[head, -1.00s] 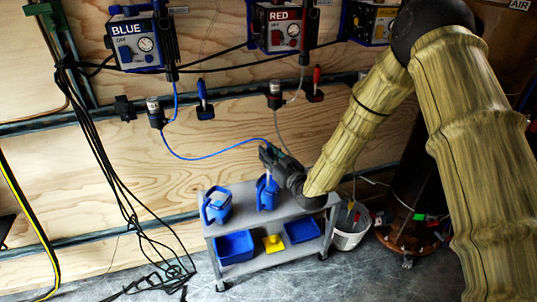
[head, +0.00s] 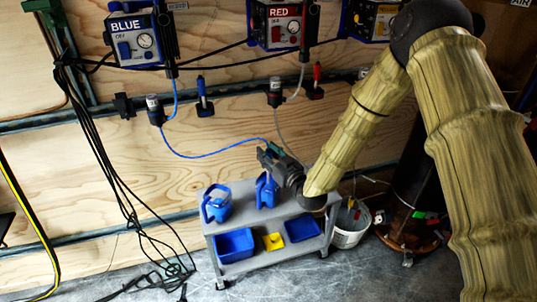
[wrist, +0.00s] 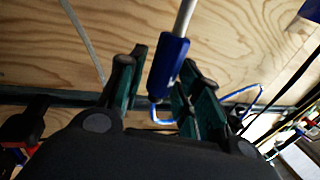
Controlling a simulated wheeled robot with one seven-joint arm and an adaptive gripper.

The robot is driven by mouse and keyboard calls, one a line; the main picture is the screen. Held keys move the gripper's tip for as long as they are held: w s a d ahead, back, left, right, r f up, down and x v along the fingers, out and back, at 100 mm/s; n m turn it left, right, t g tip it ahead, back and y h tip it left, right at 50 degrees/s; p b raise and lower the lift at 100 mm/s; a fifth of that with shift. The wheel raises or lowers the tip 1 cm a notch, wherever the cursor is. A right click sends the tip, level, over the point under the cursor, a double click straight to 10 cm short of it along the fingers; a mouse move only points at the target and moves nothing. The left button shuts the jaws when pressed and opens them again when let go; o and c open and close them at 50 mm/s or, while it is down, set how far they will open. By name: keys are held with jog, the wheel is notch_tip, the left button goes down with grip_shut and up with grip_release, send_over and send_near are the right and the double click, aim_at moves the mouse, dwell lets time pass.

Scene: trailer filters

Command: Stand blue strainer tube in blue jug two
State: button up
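Two blue jugs stand on top of the grey cart: the left jug (head: 216,204) and the right jug (head: 266,192). My gripper (head: 270,156) is just above the right jug. In the wrist view my gripper (wrist: 158,88) is open, with wide-set green-padded fingers. The blue strainer tube (wrist: 168,68) lies between them, nearer the right finger, with a clear gap to the left finger. Its pale shaft runs out of the top of that view. In the head view the shaft's lower end is not clearly visible, and I cannot read which jug is number two.
The grey cart (head: 246,217) has blue bins (head: 234,244) and a yellow item (head: 273,242) on its lower shelf. A blue hose (head: 205,157) runs from the wall to my gripper. A white bucket (head: 349,229) stands right of the cart. Black cables hang at left.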

dwell(0.3)
jog(key=v, duration=1.2)
jog(key=shift+f, duration=0.1)
jog(key=shift+s, duration=0.1)
jog(key=s+d+f+m+g+h, duration=0.35)
jog(key=s+d+f+g, duration=0.2)
jog(key=s+f, duration=0.8)
jog(key=s+d+f+m+g+h, duration=0.2)
jog(key=s+d+f+g+h, duration=0.3)
jog(key=s+f, duration=0.85)
jog(key=s+d+f+m+g+h, duration=0.1)
jog(key=s+d+f+g, duration=0.15)
jog(key=s, duration=0.45)
jog(key=s+d+f+m+g, duration=0.1)
jog(key=s+d+f+g, duration=0.15)
jog(key=s, duration=0.55)
jog(key=shift+n+t, duration=0.25)
jog(key=r+p, duration=2)
jog(key=p, duration=0.1)
jog(key=shift+w+d+r, duration=0.25)
jog(key=shift+d+r, duration=0.05)
jog(key=shift+r, duration=0.1)
